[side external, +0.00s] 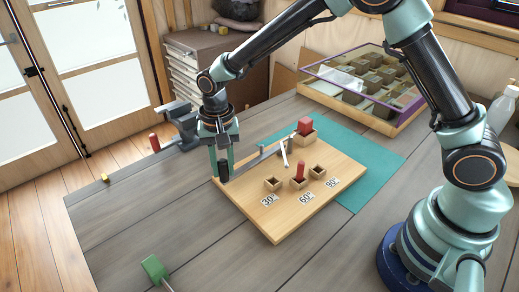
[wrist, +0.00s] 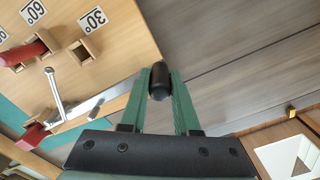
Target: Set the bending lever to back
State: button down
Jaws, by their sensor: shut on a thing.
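The bending lever (side external: 254,161) is a grey metal bar on a wooden board (side external: 270,215), with a black knob (wrist: 160,82) at its outer end. It points toward the board's left corner. My gripper (side external: 222,171) points down with its green fingers on either side of the knob, shut on it. In the wrist view, the knob sits between the fingertips (wrist: 161,73). A thin pale rod (side external: 284,154) stands near the bar's inner end. Labels 30, 60 and 90 lie beside small wooden sockets. A red peg (side external: 299,171) is in the 60 socket.
A red block (side external: 305,126) sits in a wooden holder at the board's back. A teal mat (side external: 365,165) lies beneath the board. A compartment tray (side external: 365,84) is behind, and a vise (side external: 182,122) is at the table's left edge. The front table is mostly clear, with a green-headed tool (side external: 154,269).

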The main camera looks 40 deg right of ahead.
jog(key=shift+w+m, duration=0.3)
jog(key=shift+w, duration=0.3)
jog(key=shift+r, duration=0.1)
jog(key=c, duration=0.7)
grip_release()
jog(key=shift+o, duration=0.2)
notch_tip(320, 180, up, 12)
